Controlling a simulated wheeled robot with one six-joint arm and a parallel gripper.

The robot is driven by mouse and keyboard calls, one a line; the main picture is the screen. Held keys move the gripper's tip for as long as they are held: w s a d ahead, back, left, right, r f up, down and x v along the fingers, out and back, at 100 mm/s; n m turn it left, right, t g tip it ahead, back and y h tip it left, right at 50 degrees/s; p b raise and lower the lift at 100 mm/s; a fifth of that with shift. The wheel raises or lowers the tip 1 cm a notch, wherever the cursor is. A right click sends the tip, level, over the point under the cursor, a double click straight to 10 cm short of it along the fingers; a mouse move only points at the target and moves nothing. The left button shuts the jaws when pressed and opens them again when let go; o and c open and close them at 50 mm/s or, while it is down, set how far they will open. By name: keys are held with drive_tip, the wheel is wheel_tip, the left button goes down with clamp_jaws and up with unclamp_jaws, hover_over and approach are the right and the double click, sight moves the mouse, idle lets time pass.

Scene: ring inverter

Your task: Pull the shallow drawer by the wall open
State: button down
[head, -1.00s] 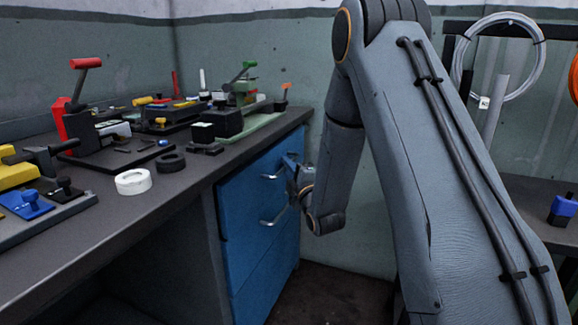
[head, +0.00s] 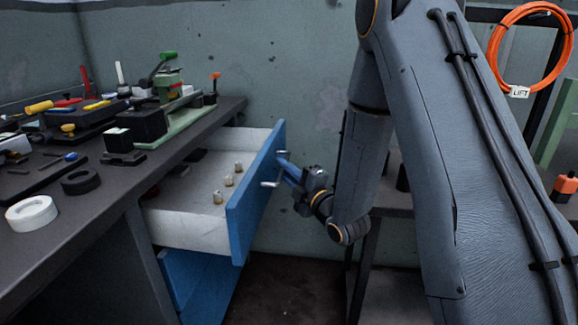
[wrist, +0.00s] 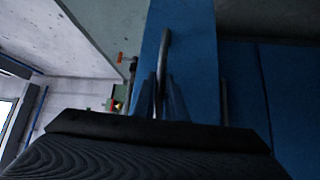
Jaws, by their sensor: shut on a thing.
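The shallow drawer's blue front (head: 250,200) stands well out from under the bench, and its pale tray (head: 185,228) shows. Three small pale and brass-coloured pieces (head: 228,180) stand inside. My gripper (head: 284,165) is at the outer face of the front, shut on the metal handle (head: 269,184). In the wrist view the handle bar (wrist: 164,55) rises between my blue fingers (wrist: 162,100) against the blue front (wrist: 195,45). The hold on the bar is partly hidden by the fingers.
A lower blue front (head: 190,285) is below the drawer. A table (head: 395,200) stands behind my arm. Floor is clear beneath my gripper.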

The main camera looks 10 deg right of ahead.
drive_tip(key=shift+s+d, duration=0.1)
idle(0.3)
drive_tip(key=c, duration=1.8)
unclamp_jaws()
